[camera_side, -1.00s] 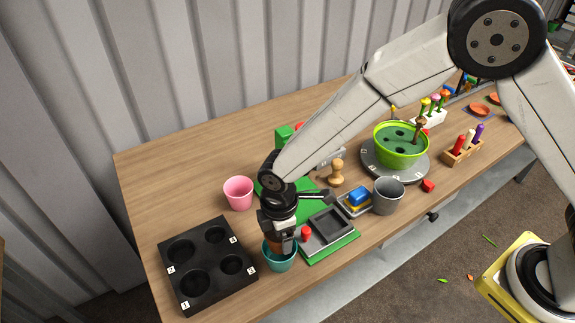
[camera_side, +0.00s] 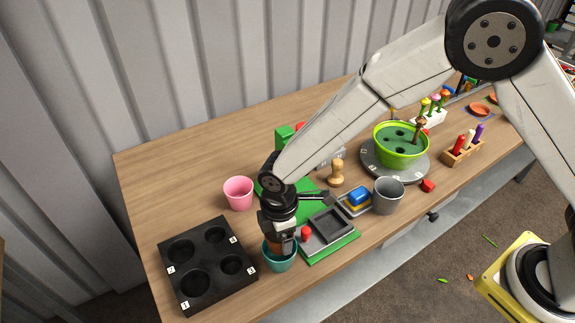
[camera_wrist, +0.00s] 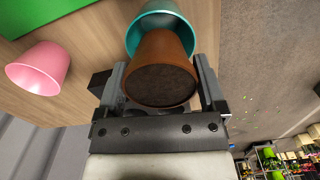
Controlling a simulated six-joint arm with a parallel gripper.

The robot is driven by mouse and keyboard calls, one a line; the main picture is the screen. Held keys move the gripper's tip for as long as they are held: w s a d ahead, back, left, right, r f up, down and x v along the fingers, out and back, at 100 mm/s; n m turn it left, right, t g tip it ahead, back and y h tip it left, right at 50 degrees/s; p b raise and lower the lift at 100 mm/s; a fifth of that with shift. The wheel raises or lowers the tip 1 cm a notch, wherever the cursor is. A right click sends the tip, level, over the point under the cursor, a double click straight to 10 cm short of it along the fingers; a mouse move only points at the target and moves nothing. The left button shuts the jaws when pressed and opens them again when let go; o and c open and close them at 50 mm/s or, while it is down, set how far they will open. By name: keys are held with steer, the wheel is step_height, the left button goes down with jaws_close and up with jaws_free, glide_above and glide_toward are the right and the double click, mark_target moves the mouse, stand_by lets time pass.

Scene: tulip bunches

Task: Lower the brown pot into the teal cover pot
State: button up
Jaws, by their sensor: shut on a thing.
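The teal cover pot (camera_side: 281,262) stands near the front edge of the table, right of the black tray. My gripper (camera_side: 280,240) is directly above it, pointing down. In the wrist view my gripper (camera_wrist: 163,90) is shut on the brown pot (camera_wrist: 165,55), with a finger on each side. The brown pot's dark, soil-coloured top faces the wrist camera. The teal cover pot (camera_wrist: 160,15) shows beyond it, its rim around the brown pot's far end. The brown pot's lower end seems to be inside the cover pot; how deep it sits is hidden.
A black tray (camera_side: 222,291) with numbered round holes lies left of the cover pot. A pink pot (camera_side: 239,193) stands behind. A green board (camera_side: 343,243) with a grey tray is close on the right. A grey pot (camera_side: 388,195) stands further right.

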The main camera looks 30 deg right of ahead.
steer(key=shift+f, duration=1.4)
steer(key=shift+r, duration=0.2)
stand_by(0.5)
steer(key=o, duration=1)
steer(key=shift+r, duration=0.1)
steer(key=shift+r, duration=3.8)
